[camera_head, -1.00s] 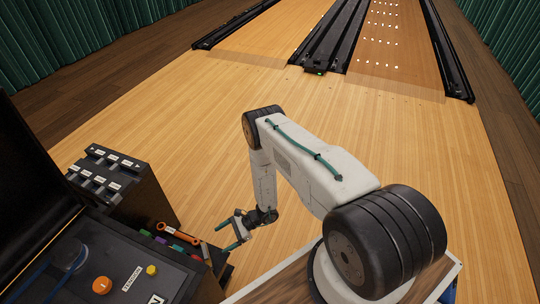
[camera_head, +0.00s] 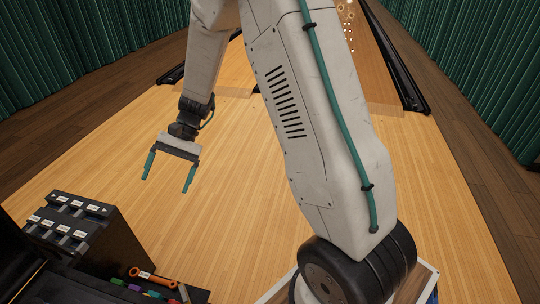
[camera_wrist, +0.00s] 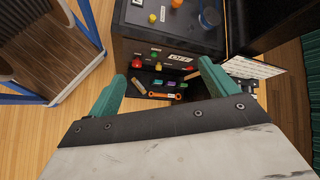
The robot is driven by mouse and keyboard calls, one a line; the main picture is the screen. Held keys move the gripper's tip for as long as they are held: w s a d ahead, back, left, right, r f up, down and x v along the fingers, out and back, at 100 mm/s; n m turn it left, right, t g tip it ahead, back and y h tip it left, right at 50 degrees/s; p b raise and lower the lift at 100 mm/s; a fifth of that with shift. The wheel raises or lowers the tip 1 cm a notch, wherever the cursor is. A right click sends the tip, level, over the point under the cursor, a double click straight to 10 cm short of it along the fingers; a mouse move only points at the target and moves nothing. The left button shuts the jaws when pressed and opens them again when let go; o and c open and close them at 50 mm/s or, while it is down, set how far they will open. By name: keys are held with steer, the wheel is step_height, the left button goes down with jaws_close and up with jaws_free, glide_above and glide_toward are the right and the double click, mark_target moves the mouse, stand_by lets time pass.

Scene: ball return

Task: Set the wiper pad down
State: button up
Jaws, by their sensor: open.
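My gripper (camera_head: 167,183) is open and nothing shows between its teal fingers. It hangs in the air over the wooden floor, beyond and above the dark machine's tray. In the wrist view its fingers (camera_wrist: 161,78) spread on either side of a small tray (camera_wrist: 160,98). A grey-tan bar-like piece (camera_wrist: 137,86) lies at the tray's left end in that view, apart from the fingers. It also shows in the head view (camera_head: 184,293). It may be the wiper pad, but I cannot tell for sure.
An orange wrench (camera_head: 152,276) and small coloured pieces share the tray. The dark control machine (camera_wrist: 170,32) has knobs and buttons. A black labelled switch box (camera_head: 75,229) stands at lower left. Bowling lanes lie behind; the wooden floor (camera_head: 110,150) around my gripper is clear.

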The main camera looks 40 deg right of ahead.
steer(key=s+d+r+n+t+h, duration=0.1)
steer(key=s+d+r+n+h, duration=0.1)
steer(key=s+r, duration=0.5)
steer(key=s+d+r+n+h, duration=0.2)
steer(key=s+r, duration=0.4)
steer(key=r, duration=0.1)
steer(key=s+d+r+n+t+h, duration=0.1)
steer(key=s+d+t+h, duration=0.1)
steer(key=s, duration=0.5)
steer(key=s+d+r+n+t+h, duration=0.1)
steer(key=s+d+r+h, duration=0.1)
steer(key=s, duration=0.5)
steer(key=shift+s+d+r+t+h, duration=0.3)
steer(key=shift+d+t+h, duration=0.15)
steer(key=shift+d, duration=0.6)
